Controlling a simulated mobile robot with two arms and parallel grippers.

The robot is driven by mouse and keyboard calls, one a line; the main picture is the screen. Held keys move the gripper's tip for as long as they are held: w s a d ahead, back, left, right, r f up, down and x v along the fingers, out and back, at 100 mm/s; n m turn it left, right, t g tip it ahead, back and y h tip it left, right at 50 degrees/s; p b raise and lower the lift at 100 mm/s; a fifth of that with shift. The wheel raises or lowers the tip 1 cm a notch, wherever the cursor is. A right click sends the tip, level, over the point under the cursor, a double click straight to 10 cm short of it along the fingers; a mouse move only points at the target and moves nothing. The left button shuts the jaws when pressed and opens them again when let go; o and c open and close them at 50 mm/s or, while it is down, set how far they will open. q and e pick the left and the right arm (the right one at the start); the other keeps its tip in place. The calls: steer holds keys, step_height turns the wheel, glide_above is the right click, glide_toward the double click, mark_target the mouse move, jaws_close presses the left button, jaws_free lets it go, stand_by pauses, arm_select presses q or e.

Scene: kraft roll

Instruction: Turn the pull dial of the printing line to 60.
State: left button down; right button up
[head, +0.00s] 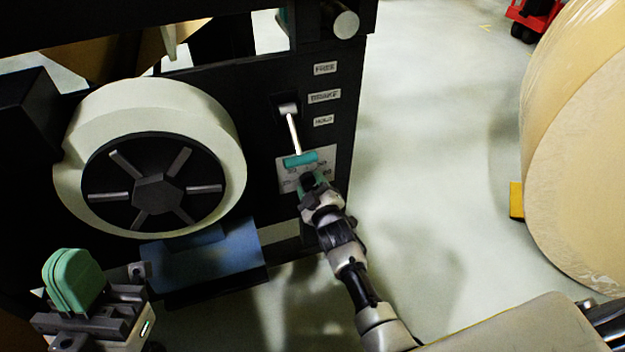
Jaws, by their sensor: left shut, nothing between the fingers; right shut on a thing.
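The pull dial's pale number plate (286,177) is on the black machine panel, low and near its right edge. Small numbers show around its edge, too small to read surely. My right gripper (309,184) reaches up from below and is shut on the dial at the plate's middle. The gripper hides the dial knob and its pointer, so I cannot tell the setting. My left gripper (74,281), with green fingers, is shut and empty at the lower left, apart from the dial.
A lever (293,130) with a teal handle (300,160) hangs just above the dial, beside labels FREE, BRAKE and HOLD. A white roll (90,116) on a black hub is left; a blue cylinder (205,262) lies below. A large kraft roll (580,150) stands right. Floor between is clear.

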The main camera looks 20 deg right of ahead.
steer(key=m+p, duration=0.1)
steer(key=m, duration=0.1)
steer(key=shift+m, duration=0.4)
steer(key=m+p, duration=0.1)
steer(key=m, duration=0.2)
steer(key=shift+a+f+p, duration=0.1)
steer(key=shift+a+p, duration=0.05)
steer(key=shift+p, duration=0.2)
arm_select(q)
steer(key=w+f+g+y, duration=0.3)
steer(key=w+f+g, duration=0.4)
steer(key=g, duration=0.3)
steer(key=shift+w+d+f+y+p, duration=0.3)
steer(key=shift+w+d+f+p, duration=0.05)
steer(key=shift+w, duration=0.35)
arm_select(e)
steer(key=shift+m, duration=1.3)
steer(key=shift+f, duration=0.1)
steer(key=o, duration=0.9)
